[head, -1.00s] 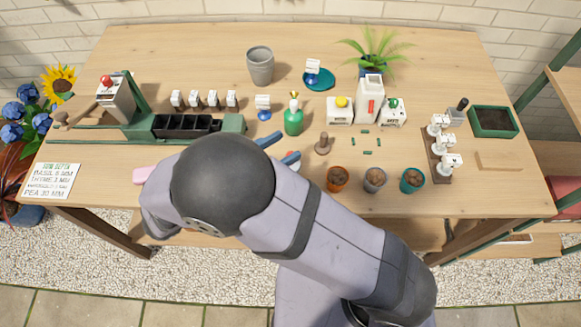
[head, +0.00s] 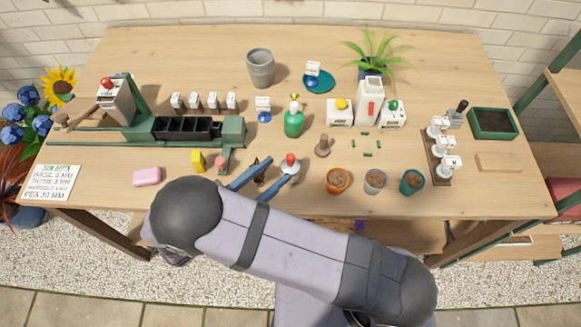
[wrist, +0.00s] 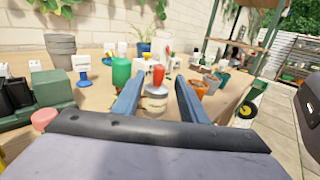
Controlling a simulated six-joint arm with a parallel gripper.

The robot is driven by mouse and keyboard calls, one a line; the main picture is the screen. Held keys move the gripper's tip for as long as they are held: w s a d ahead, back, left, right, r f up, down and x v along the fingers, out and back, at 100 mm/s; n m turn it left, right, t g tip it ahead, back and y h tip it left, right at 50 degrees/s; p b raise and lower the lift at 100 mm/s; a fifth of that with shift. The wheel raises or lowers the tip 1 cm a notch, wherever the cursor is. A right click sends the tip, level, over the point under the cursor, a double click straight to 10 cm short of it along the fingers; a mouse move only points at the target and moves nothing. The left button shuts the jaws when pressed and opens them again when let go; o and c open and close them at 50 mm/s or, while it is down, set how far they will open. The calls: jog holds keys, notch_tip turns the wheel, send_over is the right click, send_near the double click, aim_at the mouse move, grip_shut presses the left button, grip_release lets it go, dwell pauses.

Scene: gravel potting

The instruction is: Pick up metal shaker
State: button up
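The metal shaker, as I take it, is the small pale grey container with a red top (head: 290,165) near the front middle of the table. In the wrist view it stands upright (wrist: 157,101) between my two blue fingers. My gripper (head: 282,168) is open and low over the table, with a finger on each side of the shaker at its tips. It also shows in the wrist view (wrist: 161,76). I see gaps beside the shaker and no clear grip. The shaker's lower part is partly hidden by a finger in the head view.
A terracotta pot (head: 338,181) stands close to the right of the shaker, with more small pots beyond. A green bottle (head: 294,121) and a brown stamper (head: 322,147) stand behind. A yellow block (head: 197,161) and a pink block (head: 147,176) lie left.

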aim_at(287, 161)
jog(key=shift+p+x, duration=1.4)
jog(key=shift+x, duration=1.9)
jog(key=shift+f, duration=0.2)
jog(key=shift+a, duration=0.1)
grip_shut()
